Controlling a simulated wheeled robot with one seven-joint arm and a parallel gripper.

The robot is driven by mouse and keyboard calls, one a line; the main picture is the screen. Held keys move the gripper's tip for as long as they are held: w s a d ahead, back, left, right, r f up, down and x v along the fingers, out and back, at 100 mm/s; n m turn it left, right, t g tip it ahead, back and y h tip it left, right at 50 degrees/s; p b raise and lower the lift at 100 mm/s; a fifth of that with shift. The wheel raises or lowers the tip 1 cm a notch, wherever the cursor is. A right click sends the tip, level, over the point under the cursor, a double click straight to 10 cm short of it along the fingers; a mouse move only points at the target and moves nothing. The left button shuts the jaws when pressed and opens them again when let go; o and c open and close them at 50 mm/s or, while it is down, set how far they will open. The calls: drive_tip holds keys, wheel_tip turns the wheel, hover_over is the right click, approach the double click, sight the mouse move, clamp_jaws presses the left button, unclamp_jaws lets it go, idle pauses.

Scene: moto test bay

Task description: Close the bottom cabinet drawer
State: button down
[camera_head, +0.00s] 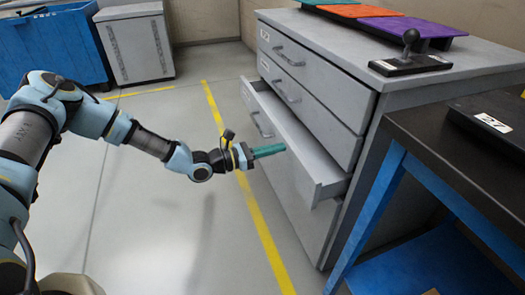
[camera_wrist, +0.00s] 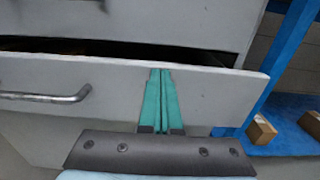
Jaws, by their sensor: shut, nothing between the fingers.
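The grey cabinet (camera_head: 350,75) stands at the right with its top and middle drawers shut. Its lowest drawer (camera_head: 305,155) is partly pulled out, with a dark gap above its front in the wrist view (camera_wrist: 215,95). The drawer's bar handle (camera_head: 262,124) also shows in the wrist view (camera_wrist: 45,97), left of my fingers. My gripper (camera_head: 283,149) has teal fingers shut together and empty. They point at the drawer front, right of the handle, in the wrist view (camera_wrist: 160,72). I cannot tell whether the fingertips touch the front.
A black table with blue legs (camera_head: 375,195) stands close at the cabinet's right. Wooden blocks (camera_wrist: 262,130) lie on its blue lower shelf. A joystick (camera_head: 410,50) and coloured trays (camera_head: 365,12) sit on the cabinet.

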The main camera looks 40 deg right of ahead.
drive_tip(key=shift+s+d, duration=0.15)
drive_tip(key=shift+d, duration=0.2)
drive_tip(key=x, duration=0.8)
drive_tip(key=shift+s+d, duration=0.15)
drive_tip(key=shift+d, duration=0.1)
drive_tip(key=shift+s+d+r, duration=0.1)
drive_tip(key=shift+s+d, duration=0.05)
drive_tip(key=shift+d, duration=0.2)
drive_tip(key=shift+r, duration=0.1)
